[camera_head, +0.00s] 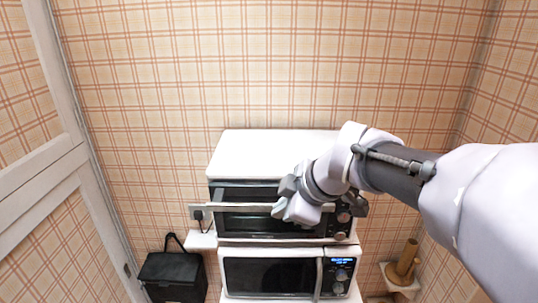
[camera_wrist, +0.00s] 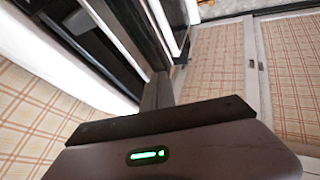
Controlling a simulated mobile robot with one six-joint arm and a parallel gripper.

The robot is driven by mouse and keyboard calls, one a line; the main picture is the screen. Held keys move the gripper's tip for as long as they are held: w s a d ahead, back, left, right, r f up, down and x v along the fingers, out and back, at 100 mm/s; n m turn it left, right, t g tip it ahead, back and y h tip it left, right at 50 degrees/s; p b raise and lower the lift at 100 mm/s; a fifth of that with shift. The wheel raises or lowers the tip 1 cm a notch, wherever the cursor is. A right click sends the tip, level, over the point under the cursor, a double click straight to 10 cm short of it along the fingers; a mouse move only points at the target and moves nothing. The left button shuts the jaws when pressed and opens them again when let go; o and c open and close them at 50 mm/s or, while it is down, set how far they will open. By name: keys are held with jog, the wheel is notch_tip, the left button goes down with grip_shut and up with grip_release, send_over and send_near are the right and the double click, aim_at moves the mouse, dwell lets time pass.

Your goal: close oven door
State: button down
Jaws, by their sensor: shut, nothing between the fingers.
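The oven (camera_head: 272,142) is the upper appliance, with a white top and a dark front. Its door (camera_head: 255,224) appears partly open, its light top bar standing forward of the body with a dark gap above it. My gripper (camera_head: 281,209) is shut and empty, at the door's top bar right of its middle; I cannot tell whether it touches. My arm hides part of the oven's right side and knobs. In the wrist view, my gripper's dark fingers (camera_wrist: 157,92) point past dark and white appliance surfaces on the left.
A white microwave (camera_head: 270,275) with a lit display stands below the oven. A black bag (camera_head: 172,275) is at lower left, and a wooden paper-roll holder (camera_head: 404,268) at lower right. A white panelled door frame (camera_head: 62,160) is on the left; plaid walls enclose the space.

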jog(key=shift+w, duration=0.25)
jog(key=shift+r, duration=0.1)
jog(key=w+p, duration=0.1)
jog(key=p, duration=0.1)
jog(key=w+r+g+p, duration=0.1)
jog(key=p, duration=0.1)
jog(key=shift+w+r, duration=0.15)
jog(key=shift+w, duration=0.05)
jog(key=shift+d, duration=0.1)
